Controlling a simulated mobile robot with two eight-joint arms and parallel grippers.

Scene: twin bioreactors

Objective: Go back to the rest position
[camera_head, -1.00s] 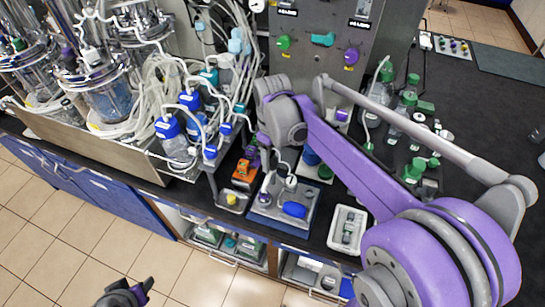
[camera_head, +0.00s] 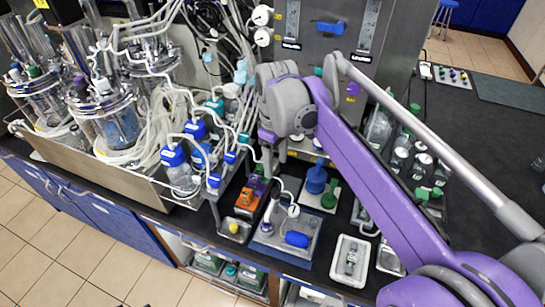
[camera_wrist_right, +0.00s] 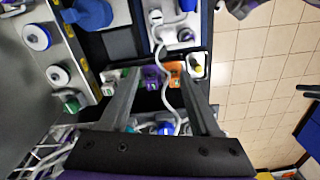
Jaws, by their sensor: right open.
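My right arm enters the head view from the right, purple and grey, and its wrist hangs in front of the steel control cabinet. The right gripper (camera_wrist_right: 160,84) is open in the right wrist view, with its two grey fingers apart. Between and beyond the fingers I see a purple item (camera_wrist_right: 154,78), an orange block (camera_wrist_right: 175,74) and a white tube (camera_wrist_right: 166,95). Nothing is clearly gripped; I cannot tell whether the tube touches a finger. In the head view the right gripper (camera_head: 267,157) is mostly hidden behind its wrist. My left gripper is out of view.
Glass bioreactors (camera_head: 108,118) with looped tubing stand at the left. Blue-capped bottles (camera_head: 180,173) stand near the arm. A small device with a blue knob (camera_head: 296,239) and a white tray (camera_head: 347,262) lie toward the bench front. Green-capped bottles stand right of the arm. Tiled floor is open at left.

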